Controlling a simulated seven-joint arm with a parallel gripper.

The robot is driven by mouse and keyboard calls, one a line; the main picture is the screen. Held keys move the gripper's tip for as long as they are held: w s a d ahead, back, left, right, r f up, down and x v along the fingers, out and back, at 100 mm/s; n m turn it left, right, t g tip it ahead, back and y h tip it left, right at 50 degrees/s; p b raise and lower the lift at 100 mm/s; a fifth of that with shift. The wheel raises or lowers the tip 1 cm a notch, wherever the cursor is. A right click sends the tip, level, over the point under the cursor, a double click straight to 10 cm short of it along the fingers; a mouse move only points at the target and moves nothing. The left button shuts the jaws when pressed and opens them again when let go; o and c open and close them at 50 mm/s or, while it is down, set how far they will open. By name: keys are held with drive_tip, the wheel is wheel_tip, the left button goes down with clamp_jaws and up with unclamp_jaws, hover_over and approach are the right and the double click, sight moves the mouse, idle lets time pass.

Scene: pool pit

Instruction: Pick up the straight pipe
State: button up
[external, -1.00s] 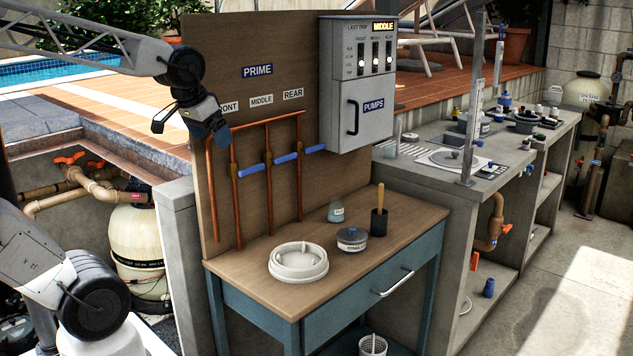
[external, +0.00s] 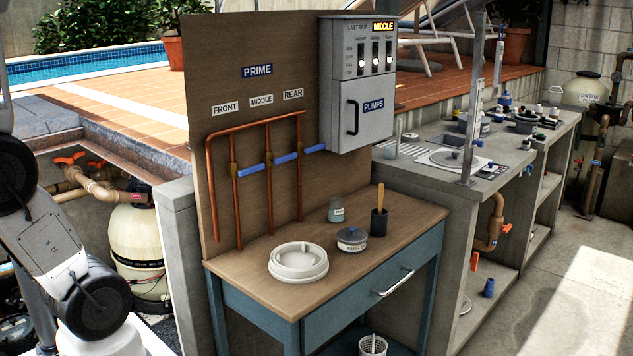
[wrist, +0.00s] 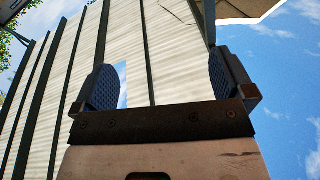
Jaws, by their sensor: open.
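I cannot pick out a loose straight pipe for certain in either view. Upright copper pipes (external: 236,205) are fixed to the brown board (external: 205,60), joined along the top and fitted with blue valve handles (external: 287,158). My gripper (wrist: 167,78) shows in the wrist view with its two ribbed blue-grey fingers wide apart and nothing between them. It faces upward to a slatted roof and sky. In the external view my gripper is out of the picture, with only parts of my arm at the left edge.
The wooden bench (external: 240,272) holds a white round lid (external: 298,262), a grey tub (external: 352,240), a small jar (external: 337,211) and a dark cup (external: 379,222) with a wooden handle. A grey pumps box (external: 362,105) hangs above. A cluttered concrete counter (external: 420,180) stands at right.

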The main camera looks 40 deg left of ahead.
drive_tip(key=w+a+f+n+g+y, duration=0.1)
drive_tip(key=w+a+f+n+y, duration=0.1)
drive_tip(key=w+a+n, duration=0.3)
drive_tip(key=w+a+f+n+y, duration=0.1)
drive_tip(key=w+a+f, duration=0.2)
drive_tip(key=a, duration=0.4)
drive_tip(key=w+a+f+n+g+y, duration=0.1)
drive_tip(key=w+a+f+n+g, duration=0.15)
drive_tip(key=a+f+n, duration=0.55)
drive_tip(key=w+a+f+n+g, duration=0.1)
drive_tip(key=a+f+n+g, duration=0.15)
drive_tip(key=a+f, duration=0.65)
drive_tip(key=s+a+f+n+h, duration=0.1)
drive_tip(key=s+a+f+n, duration=0.2)
drive_tip(key=a+f+n, duration=0.4)
drive_tip(key=s+a+f+n+h, duration=0.1)
drive_tip(key=s+a+f+n, duration=0.3)
drive_tip(key=f, duration=1.6)
drive_tip(key=s+a+f+n+h, duration=0.1)
drive_tip(key=s+a+f+n, duration=0.3)
drive_tip(key=a+f+n, duration=0.6)
wheel_tip(320, 180, down, 5)
drive_tip(key=shift+s+a+r+n+g+h, duration=0.15)
drive_tip(key=shift+n+g+h, duration=0.25)
drive_tip(key=shift+n, duration=0.25)
drive_tip(key=shift+x, duration=1.3)
